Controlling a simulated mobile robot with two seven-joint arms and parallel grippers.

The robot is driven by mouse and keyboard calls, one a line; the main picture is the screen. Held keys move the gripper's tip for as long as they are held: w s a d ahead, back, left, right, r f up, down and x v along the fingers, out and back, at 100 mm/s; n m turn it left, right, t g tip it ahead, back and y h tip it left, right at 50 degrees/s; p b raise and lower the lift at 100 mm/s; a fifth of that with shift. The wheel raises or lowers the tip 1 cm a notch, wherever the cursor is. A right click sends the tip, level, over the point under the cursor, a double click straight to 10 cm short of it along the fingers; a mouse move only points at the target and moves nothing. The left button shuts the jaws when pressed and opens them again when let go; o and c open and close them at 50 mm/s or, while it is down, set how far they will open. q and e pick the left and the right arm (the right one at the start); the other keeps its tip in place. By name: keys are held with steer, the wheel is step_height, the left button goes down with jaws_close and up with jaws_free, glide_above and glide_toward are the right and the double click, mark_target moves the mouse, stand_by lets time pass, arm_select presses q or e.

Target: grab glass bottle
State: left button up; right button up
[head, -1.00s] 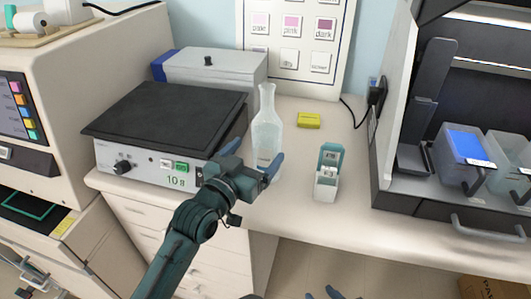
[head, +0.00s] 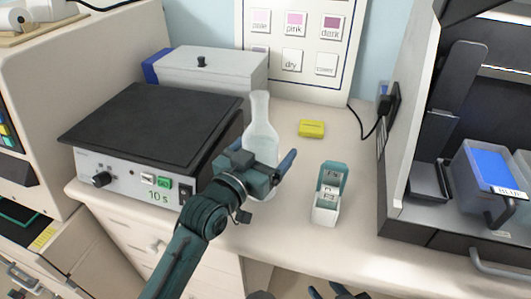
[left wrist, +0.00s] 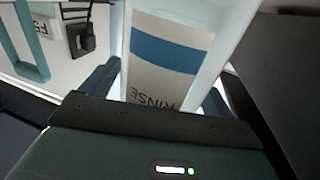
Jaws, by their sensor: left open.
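The glass bottle (head: 262,141) stands upright on the counter, clear with a narrow neck. In the left wrist view the bottle fills the space between the fingers, and its white label (left wrist: 160,70) has a blue band and the word RINSE, upside down. My left gripper (head: 262,163) is open, with its fingers on either side of the bottle's body; it also shows in the left wrist view (left wrist: 165,92). Whether the fingers touch the glass cannot be told. The gripper hides part of the bottle's lower body. Only the tips of my right gripper (head: 328,291) show at the bottom edge.
A hot plate (head: 150,125) with a black top stands close left of the bottle. A teal and white slide box (head: 327,207) stands to the right, with a yellow block (head: 311,128) behind it. A dark rack holding trays (head: 490,180) is at far right.

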arm_select(q)
steer(key=shift+s, duration=0.15)
steer(key=shift+a, duration=0.1)
steer(key=shift+c, duration=1)
steer(key=shift+r, duration=0.1)
steer(key=c, duration=1.3)
steer(key=shift+r, duration=0.15)
steer(key=shift+c, duration=0.4)
